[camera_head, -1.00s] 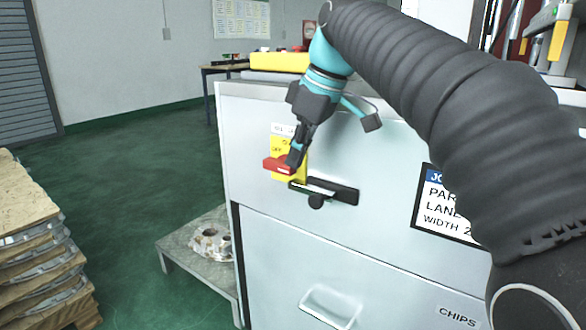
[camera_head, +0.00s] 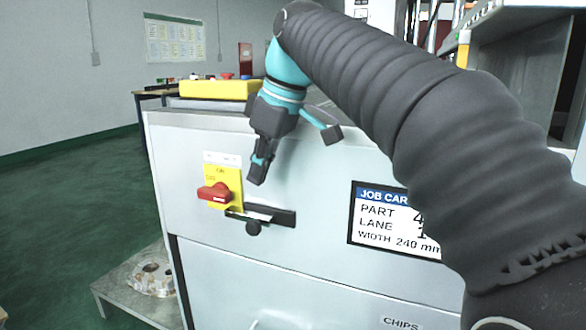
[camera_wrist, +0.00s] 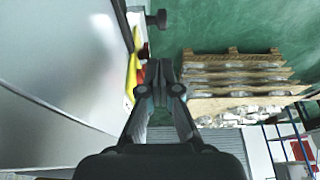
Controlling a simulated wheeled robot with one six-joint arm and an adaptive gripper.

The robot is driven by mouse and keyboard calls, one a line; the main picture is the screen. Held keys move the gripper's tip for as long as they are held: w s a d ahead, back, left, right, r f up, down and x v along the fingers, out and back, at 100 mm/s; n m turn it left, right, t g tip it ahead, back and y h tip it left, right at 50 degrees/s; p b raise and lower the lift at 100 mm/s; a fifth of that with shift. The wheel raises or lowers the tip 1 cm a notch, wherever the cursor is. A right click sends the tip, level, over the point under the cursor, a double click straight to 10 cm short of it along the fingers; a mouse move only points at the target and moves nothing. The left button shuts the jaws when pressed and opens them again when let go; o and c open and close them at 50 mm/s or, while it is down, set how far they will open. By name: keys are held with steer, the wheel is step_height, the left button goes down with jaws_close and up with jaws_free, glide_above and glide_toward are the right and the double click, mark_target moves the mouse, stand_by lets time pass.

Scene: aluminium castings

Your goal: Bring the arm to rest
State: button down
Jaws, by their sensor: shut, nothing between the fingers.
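My gripper (camera_head: 259,170) is shut and empty in the head view, pointing down in front of the upper panel of a pale grey cabinet (camera_head: 320,185). It is just right of a red rotary switch (camera_head: 214,194) on a yellow plate (camera_head: 222,175) and above a black latch (camera_head: 262,215). A small gap shows between the fingertips and the switch. In the wrist view the gripper (camera_wrist: 160,85) has its fingertips together, with the cabinet face (camera_wrist: 60,60) to the left. The yellow plate shows there too (camera_wrist: 132,75), with part of the red switch behind the fingers.
A low metal table (camera_head: 115,295) with a casting (camera_head: 152,278) stands at the lower left. Stacked pallets of castings (camera_wrist: 235,80) show in the wrist view. A job card (camera_head: 395,215) is on the cabinet. Green floor (camera_head: 70,210) is open at the left.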

steer(key=s+d+f+m+t+h, duration=0.1)
steer(key=s+d+f+m, duration=0.35)
steer(key=d, duration=0.35)
steer(key=s+d+f+m+t+h, duration=0.1)
steer(key=s+d+f+m+t, duration=0.2)
steer(key=d+f, duration=0.4)
steer(key=s+d+f+m+h, duration=0.1)
steer(key=s+d+f+m, duration=0.2)
steer(key=s+d+f, duration=0.2)
steer(key=s+d+f+m, duration=0.3)
steer(key=s+d+f, duration=0.2)
steer(key=f, duration=0.4)
steer(key=shift+s+d+m+h, duration=0.2)
steer(key=shift+d+m+h, duration=0.15)
steer(key=shift+d+h, duration=0.05)
steer(key=shift+f, duration=0.1)
